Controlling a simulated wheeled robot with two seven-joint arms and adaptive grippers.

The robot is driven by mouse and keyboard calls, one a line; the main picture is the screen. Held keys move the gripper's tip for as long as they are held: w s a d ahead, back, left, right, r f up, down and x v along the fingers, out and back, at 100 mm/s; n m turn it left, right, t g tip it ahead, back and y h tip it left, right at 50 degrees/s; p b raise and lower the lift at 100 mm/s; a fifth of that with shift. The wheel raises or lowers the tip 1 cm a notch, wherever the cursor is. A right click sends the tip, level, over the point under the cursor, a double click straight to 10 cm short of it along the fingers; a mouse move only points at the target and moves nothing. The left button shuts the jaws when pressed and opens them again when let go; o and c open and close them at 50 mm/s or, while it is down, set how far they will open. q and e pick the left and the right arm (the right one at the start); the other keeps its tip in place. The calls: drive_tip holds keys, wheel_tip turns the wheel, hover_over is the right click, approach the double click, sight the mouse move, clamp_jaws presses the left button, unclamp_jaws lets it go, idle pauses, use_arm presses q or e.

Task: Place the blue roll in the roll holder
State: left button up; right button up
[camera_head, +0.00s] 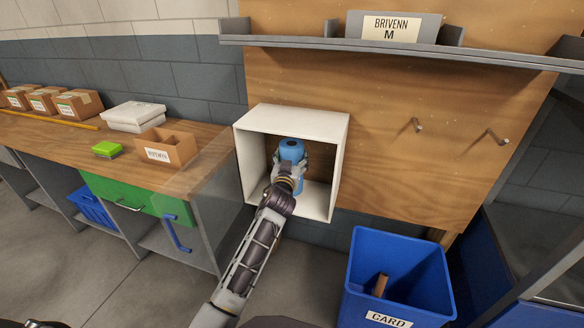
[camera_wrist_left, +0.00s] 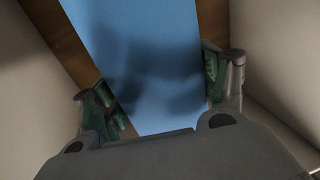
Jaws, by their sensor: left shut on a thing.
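The blue roll (camera_head: 291,148) stands roughly upright inside the open white box-shaped holder (camera_head: 302,116) on the wooden wall panel. My left gripper (camera_head: 289,171) reaches into the holder from the front and is shut on the roll. In the left wrist view the blue roll (camera_wrist_left: 150,50) fills the space between the two fingers of my left gripper (camera_wrist_left: 162,92), with pale walls on both sides. Whether the roll's bottom touches the holder's floor is hidden by the gripper. My right gripper is not in view.
A grey shelf (camera_head: 300,43) runs above the holder, and two hooks (camera_head: 417,125) (camera_head: 497,137) stick out to its right. A blue bin (camera_head: 390,255) stands below right. A workbench (camera_head: 60,135) on the left bears a cardboard box (camera_head: 170,148) and several other items.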

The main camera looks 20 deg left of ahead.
use_arm(q)
drive_tip(key=f, duration=0.1)
drive_tip(key=f+b, duration=0.1)
drive_tip(key=f, duration=0.1)
drive_tip(key=shift+w+f, duration=0.25)
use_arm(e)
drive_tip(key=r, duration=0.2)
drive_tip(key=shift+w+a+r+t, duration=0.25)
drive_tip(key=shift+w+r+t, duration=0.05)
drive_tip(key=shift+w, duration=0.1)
use_arm(q)
drive_tip(key=shift+f+b, duration=0.15)
drive_tip(key=shift+b, duration=0.15)
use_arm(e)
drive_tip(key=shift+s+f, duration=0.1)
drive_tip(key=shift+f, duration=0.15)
use_arm(q)
drive_tip(key=o, duration=1)
drive_tip(key=shift+f, duration=0.1)
drive_tip(key=o, duration=0.3)
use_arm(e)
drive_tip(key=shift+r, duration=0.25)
use_arm(q)
drive_tip(key=shift+o, duration=0.2)
drive_tip(key=shift+r, duration=0.2)
